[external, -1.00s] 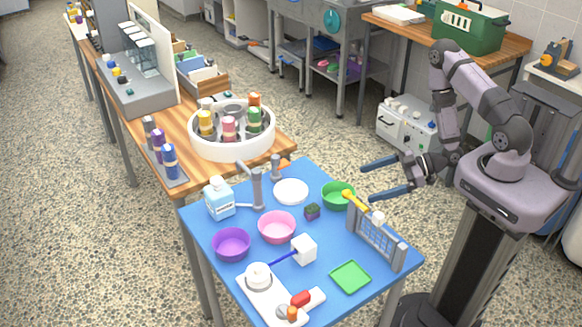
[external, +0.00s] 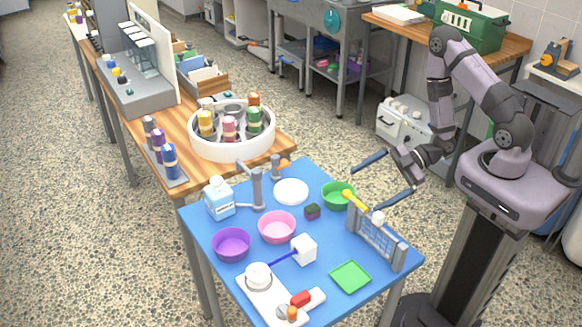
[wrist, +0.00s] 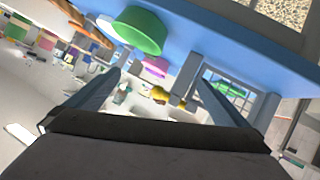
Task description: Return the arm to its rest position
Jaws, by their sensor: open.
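My gripper (external: 383,177) is in the air at the right of the blue table (external: 215,285), near its back right edge. Its two long blue-grey fingers are spread wide apart, with nothing between them. In the wrist view the open fingers (wrist: 160,92) reach forward, and the view is tilted. The green bowl (external: 338,195) stands on the table a little left of and below the gripper in the picture. It also shows in the wrist view (wrist: 137,32).
A grey rack (external: 376,245) with a yellow-handled tool (external: 355,200) stands at the table's right edge, below my gripper. Pink (external: 276,228) and purple (external: 231,245) bowls and a soap bottle (external: 219,199) stand further left. Open floor (external: 330,140) lies behind the table.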

